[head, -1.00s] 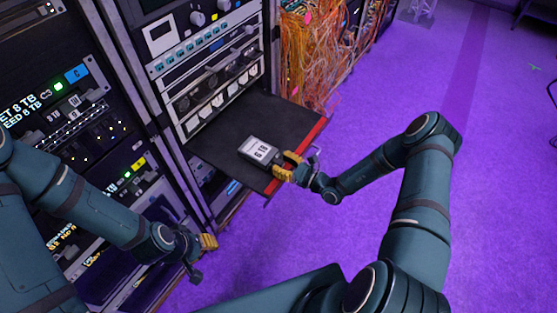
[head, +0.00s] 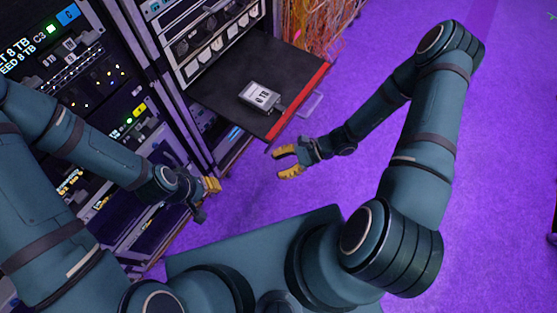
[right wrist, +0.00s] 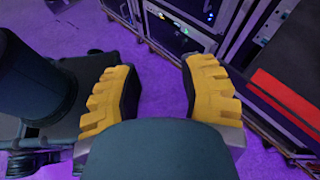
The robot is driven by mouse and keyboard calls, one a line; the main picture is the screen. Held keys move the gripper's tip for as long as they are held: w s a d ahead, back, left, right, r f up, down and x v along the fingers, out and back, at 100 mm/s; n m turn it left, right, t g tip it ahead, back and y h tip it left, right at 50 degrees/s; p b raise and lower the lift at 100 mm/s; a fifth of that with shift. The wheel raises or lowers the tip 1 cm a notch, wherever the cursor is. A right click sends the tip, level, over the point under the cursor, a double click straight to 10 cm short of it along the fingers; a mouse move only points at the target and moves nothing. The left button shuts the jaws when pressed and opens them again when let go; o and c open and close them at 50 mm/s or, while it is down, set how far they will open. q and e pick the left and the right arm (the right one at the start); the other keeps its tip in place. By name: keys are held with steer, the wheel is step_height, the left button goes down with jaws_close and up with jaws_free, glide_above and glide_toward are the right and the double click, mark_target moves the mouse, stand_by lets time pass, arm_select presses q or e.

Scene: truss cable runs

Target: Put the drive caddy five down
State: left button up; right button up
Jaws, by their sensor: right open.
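The drive caddy (head: 260,97), a grey box with a white "6 TB" label, lies flat on a black pull-out shelf (head: 215,98) with a red front edge. It is near the shelf's front corner and no gripper touches it. My right gripper (head: 279,163) is open and empty, in front of and below the shelf edge, clear of the caddy. In the right wrist view its yellow fingers (right wrist: 158,80) stand wide apart with nothing between them. My left gripper (head: 208,188) is low beside the rack; its fingers are too small and angled to judge.
An equipment rack (head: 105,90) with lit units and drive-bay labels stands at the left. Orange cables (head: 310,30) hang behind the shelf. A clear handle-like piece (head: 311,104) juts out by the red edge. Purple floor (head: 515,140) is open at the right.

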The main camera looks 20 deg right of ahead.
steer(key=s+n+g+h, duration=0.4)
steer(key=s+n+h, duration=0.2)
steer(key=n+h, duration=0.3)
steer(key=w+a+r+n+t, duration=0.1)
steer(key=n, duration=0.1)
steer(key=w+r+n+t, duration=0.1)
steer(key=n, duration=0.1)
steer(key=w+a+r+n+t, duration=0.1)
steer(key=n+t, duration=0.1)
steer(key=n, duration=0.1)
steer(key=shift+w+a, duration=0.2)
steer(key=shift+a, duration=0.15)
steer(key=shift+f, duration=0.1)
